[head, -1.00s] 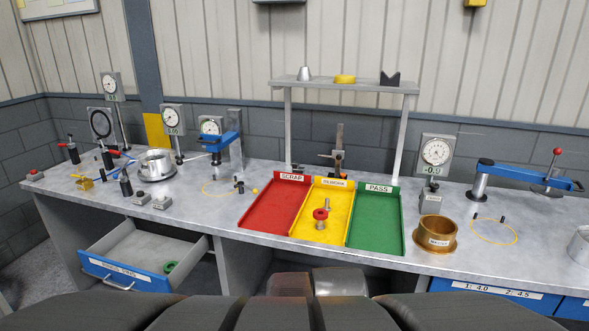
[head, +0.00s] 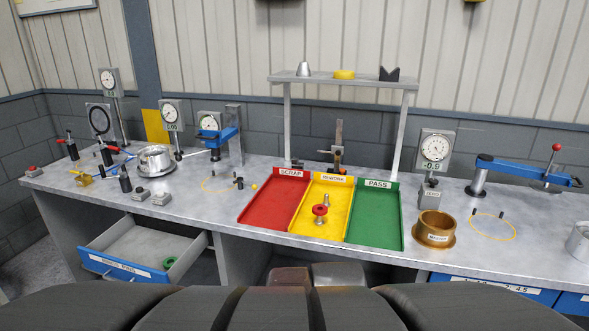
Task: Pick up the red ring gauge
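The red ring gauge (head: 320,210) is a small red ring with a dark centre. It is in the yellow REWORK tray (head: 303,233), the middle one of three trays on the bench. It appears to sit around or on a grey metal part there; the exact contact is too small to tell. Another grey bolt-like part (head: 326,199) stands just behind it. My gripper is not in view; only dark parts of my own body show along the bottom edge.
The red SCRAP tray (head: 267,208) and green PASS tray (head: 376,218) flank the yellow one. A raised shelf (head: 343,81) on posts stands behind. A bronze cup (head: 435,229) is at right. An open drawer (head: 122,262) with a green ring (head: 169,263) juts out at left.

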